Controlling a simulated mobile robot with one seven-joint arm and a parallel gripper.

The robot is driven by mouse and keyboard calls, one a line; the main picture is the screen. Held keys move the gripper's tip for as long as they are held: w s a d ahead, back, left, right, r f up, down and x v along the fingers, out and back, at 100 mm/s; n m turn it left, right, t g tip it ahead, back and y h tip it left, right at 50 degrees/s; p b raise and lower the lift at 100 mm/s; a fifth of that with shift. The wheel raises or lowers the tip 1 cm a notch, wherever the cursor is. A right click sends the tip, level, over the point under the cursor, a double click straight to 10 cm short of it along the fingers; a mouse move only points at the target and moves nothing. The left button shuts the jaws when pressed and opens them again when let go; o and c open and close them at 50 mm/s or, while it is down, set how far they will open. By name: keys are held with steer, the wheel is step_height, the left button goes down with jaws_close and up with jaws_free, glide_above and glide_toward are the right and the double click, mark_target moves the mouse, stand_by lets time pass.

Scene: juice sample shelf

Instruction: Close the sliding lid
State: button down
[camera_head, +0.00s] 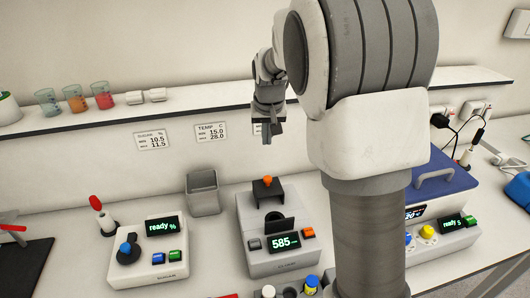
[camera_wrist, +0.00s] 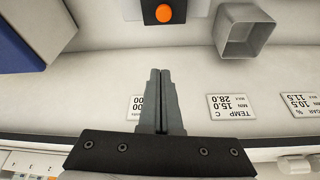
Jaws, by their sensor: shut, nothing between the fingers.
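The device (camera_head: 285,262) with the green 585 display stands on the bench in the middle of the head view. A black sliding lid (camera_head: 262,194) with an orange knob (camera_head: 268,181) sits at its rear, and a dark round opening shows in front of the lid. In the wrist view the orange knob (camera_wrist: 164,13) is at the top edge, on the partly cut-off black lid. My gripper (camera_head: 266,138) is above and behind the device, close to the wall and shelf, apart from the lid. In the wrist view its fingers (camera_wrist: 160,72) are together and empty.
A grey square cup (camera_head: 203,192) stands left of the device, and a sugar meter (camera_head: 150,262) further left. A blue-lidded box (camera_head: 446,186) is at the right. The wall shelf (camera_head: 190,112) holds beakers. My arm hides part of the bench right of the device.

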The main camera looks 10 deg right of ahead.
mark_target(268, 189)
steer(key=shift+s+f+p, duration=0.2)
steer(key=shift+f+p, duration=0.25)
steer(key=shift+f, duration=2)
steer(key=shift+s+f+p, duration=0.2)
steer(key=shift+f+p, duration=0.2)
steer(key=shift+f, duration=2.05)
